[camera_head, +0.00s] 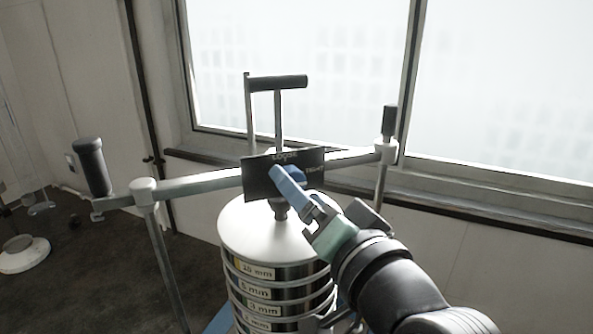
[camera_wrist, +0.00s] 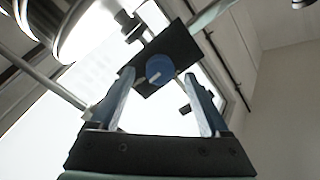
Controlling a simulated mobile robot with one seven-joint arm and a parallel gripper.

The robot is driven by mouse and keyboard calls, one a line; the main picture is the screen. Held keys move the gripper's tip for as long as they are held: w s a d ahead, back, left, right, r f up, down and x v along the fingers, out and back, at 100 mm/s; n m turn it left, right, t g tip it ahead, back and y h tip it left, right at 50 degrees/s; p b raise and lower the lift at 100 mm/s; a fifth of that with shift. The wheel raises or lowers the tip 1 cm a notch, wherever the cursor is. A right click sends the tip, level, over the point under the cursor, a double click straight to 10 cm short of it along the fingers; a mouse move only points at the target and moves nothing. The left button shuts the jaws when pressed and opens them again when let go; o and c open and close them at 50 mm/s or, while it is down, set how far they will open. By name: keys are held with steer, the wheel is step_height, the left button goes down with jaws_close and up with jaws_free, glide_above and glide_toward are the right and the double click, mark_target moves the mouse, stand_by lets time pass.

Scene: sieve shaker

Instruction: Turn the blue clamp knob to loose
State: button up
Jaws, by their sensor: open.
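The blue clamp knob (camera_wrist: 159,69) is round, with a short white mark pointing to the lower left in the wrist view. It sits on a dark plate (camera_wrist: 182,46), which also shows in the head view (camera_head: 256,178) with the labels LOOSE at its top and TIGHT at its right. My gripper (camera_wrist: 160,76) is open, with one blue finger on each side of the knob in the wrist view. I cannot tell whether the fingertips touch it. In the head view, my gripper (camera_head: 283,174) is in front of the plate and largely hides the knob.
Below the plate stands the sieve stack (camera_head: 245,232) with a white lid and labelled rings. A metal crossbar (camera_head: 200,186) runs to posts on both sides, with a dark handle (camera_head: 91,166) at left. Windows lie beyond.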

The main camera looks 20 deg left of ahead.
steer(key=shift+x, duration=1.25)
jaws_close()
